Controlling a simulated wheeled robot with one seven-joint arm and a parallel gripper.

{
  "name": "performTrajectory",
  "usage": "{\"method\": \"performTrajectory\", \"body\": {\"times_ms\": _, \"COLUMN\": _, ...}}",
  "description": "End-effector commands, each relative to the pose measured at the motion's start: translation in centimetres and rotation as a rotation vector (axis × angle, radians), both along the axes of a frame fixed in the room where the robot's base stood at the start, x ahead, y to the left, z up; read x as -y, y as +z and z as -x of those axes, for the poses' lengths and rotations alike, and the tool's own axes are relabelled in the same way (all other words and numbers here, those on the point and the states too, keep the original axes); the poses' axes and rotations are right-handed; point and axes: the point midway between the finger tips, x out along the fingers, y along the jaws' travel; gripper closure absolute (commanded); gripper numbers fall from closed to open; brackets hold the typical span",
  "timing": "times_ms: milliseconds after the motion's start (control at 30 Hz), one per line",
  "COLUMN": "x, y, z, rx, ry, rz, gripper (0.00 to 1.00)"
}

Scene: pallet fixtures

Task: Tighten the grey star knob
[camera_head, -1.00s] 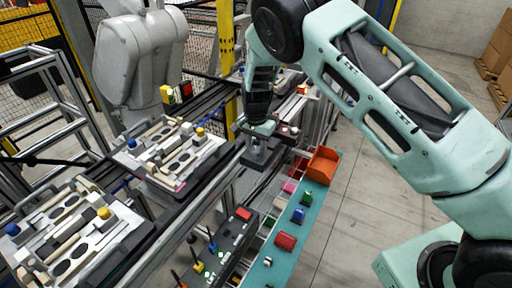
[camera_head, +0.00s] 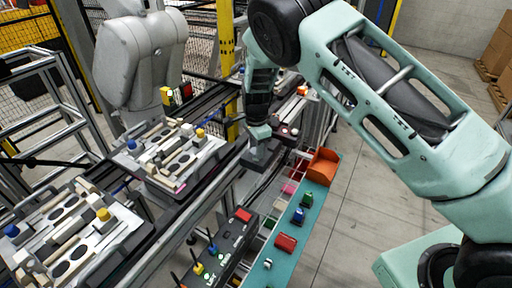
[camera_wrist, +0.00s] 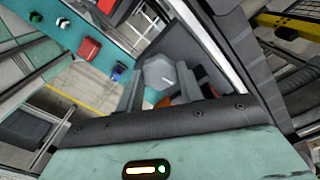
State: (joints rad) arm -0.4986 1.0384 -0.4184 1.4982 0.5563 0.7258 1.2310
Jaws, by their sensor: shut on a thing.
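My gripper (camera_head: 262,150) points down at a dark grey block (camera_head: 258,164) beside the rail in the head view. In the wrist view my gripper (camera_wrist: 160,88) has one finger on each side of a light grey, faceted knob (camera_wrist: 158,72) with a small white mark. The fingers are shut on this grey knob. The knob sits over a dark grey surface. In the head view the gripper hides the knob, and its star shape is not clear.
Two pallet fixtures (camera_head: 205,163) with yellow and blue knobs stand on the rails at left. A teal shelf (camera_head: 317,226) with an orange bin (camera_head: 322,167) and a red block (camera_head: 286,242) lies at right. A grey robot arm (camera_head: 140,60) stands behind.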

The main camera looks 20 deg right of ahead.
Motion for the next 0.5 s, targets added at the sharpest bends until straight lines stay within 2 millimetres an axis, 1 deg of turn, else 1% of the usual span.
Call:
{"method": "performTrajectory", "body": {"times_ms": 367, "x": 0.13, "y": 0.22, "z": -0.21, "rx": 0.005, "ry": -0.005, "rz": 0.001, "gripper": 0.86}}
{"method": "performTrajectory", "body": {"times_ms": 400, "x": 0.13, "y": 0.22, "z": -0.21, "rx": 0.005, "ry": -0.005, "rz": 0.001, "gripper": 0.6}}
{"method": "performTrajectory", "body": {"times_ms": 467, "x": 0.13, "y": 0.21, "z": -0.2, "rx": 0.005, "ry": -0.005, "rz": 0.001, "gripper": 0.44}}
{"method": "performTrajectory", "body": {"times_ms": 500, "x": 0.11, "y": 0.19, "z": -0.17, "rx": 0.005, "ry": -0.005, "rz": 0.001, "gripper": 0.41}}
